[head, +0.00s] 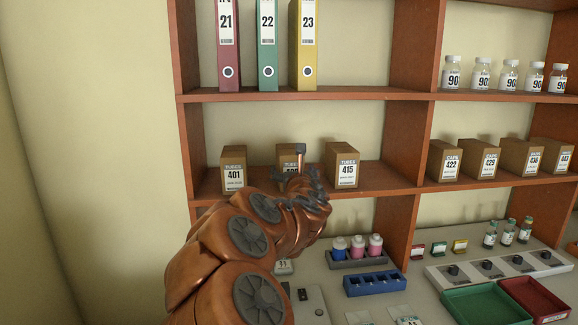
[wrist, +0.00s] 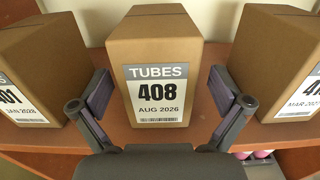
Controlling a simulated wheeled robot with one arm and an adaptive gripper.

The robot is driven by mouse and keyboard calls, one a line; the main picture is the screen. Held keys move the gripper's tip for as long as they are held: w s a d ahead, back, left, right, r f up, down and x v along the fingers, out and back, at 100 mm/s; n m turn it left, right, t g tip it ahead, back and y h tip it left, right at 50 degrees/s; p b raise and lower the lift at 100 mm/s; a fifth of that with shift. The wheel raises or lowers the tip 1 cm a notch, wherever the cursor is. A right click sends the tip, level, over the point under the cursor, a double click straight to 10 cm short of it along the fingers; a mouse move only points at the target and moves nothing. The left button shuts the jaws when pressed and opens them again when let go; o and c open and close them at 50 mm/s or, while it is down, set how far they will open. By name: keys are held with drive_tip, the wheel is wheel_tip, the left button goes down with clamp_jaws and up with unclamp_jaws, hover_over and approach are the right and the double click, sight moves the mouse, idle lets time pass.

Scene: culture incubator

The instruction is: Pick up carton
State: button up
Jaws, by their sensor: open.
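A brown carton labelled TUBES 408, AUG 2026 (wrist: 157,50) stands upright on the shelf in the middle of the wrist view. In the head view the same carton (head: 287,150) is mostly hidden behind my arm. My gripper (wrist: 160,88) is open in front of the carton, with one finger near each side of its lower part. I cannot tell whether the fingers touch it. In the head view my gripper (head: 300,175) is at the shelf front. Carton 401 (head: 233,166) stands to the left and carton 415 (head: 342,162) to the right.
The wooden shelf (head: 375,176) has an upright divider (head: 402,140) to the right, with several more cartons (head: 482,160) beyond it. Binders (head: 266,50) stand on the shelf above. Below, the bench holds a bottle rack (head: 356,260), a blue rack (head: 374,284) and trays (head: 490,308).

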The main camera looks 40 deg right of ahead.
drive_tip(key=x, duration=0.1)
drive_tip(key=p+x, duration=0.1)
drive_tip(key=shift+w+d+r, duration=0.1)
drive_tip(key=shift+w+r, duration=0.1)
drive_tip(key=shift+w, duration=0.2)
drive_tip(key=shift+w+d+f+p, duration=0.15)
drive_tip(key=shift+w+d+p, duration=0.15)
drive_tip(key=shift+w+d, duration=0.25)
drive_tip(key=c, duration=1.3)
